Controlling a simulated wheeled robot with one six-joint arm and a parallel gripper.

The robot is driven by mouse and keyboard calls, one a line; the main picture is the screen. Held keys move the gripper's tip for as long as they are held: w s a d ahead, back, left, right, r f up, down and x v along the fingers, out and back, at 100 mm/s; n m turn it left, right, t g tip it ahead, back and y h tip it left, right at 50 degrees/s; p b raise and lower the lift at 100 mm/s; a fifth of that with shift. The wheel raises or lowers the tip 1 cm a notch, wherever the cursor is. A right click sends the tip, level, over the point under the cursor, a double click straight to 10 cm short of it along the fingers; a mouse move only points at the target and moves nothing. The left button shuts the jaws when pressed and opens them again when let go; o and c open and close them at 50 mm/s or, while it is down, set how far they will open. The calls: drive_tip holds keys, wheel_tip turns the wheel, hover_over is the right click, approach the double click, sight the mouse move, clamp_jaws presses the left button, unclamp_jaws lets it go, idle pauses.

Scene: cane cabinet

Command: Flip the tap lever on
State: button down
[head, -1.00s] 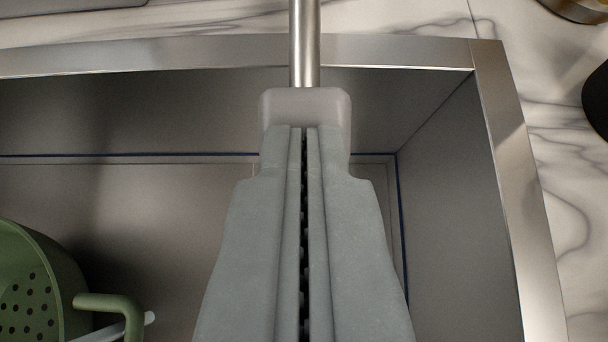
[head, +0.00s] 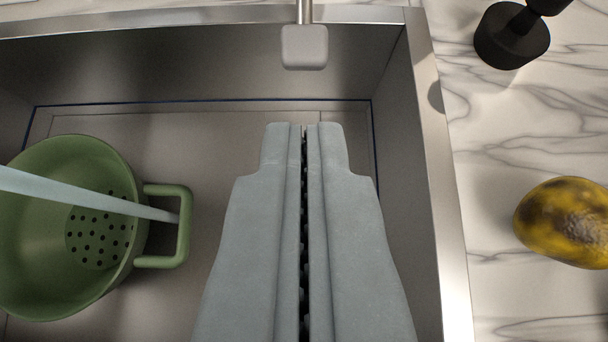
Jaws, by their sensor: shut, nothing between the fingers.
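A metal rod with a squarish grey end block (head: 304,47) reaches in from the top edge over the sink. It looks like part of the tap, but I cannot tell whether it is the lever or the spout. The rest of the tap is out of view. My gripper (head: 304,126) points up the picture over the sink (head: 180,130). Its two fingers are shut together with only a thin dark seam between them, and nothing is held. The fingertips appear below the grey block in the picture, with a visible gap between them.
A green colander (head: 40,240) sits in the sink at left, with a pale bar (head: 100,199) crossing over it. On the marble counter (head: 490,130) at right are a black dumbbell-shaped object (head: 512,36) and a yellow-brown fruit (head: 565,222). The sink rim (head: 440,150) lies between.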

drive_tip(key=shift+v, duration=0.8)
drive_tip(key=shift+s+f, duration=0.1)
drive_tip(key=shift+s, duration=0.05)
drive_tip(key=s+r+t, duration=0.3)
drive_tip(key=s, duration=0.9)
drive_tip(key=s+r+t, duration=0.3)
drive_tip(key=s, duration=0.9)
drive_tip(key=shift+d, duration=0.25)
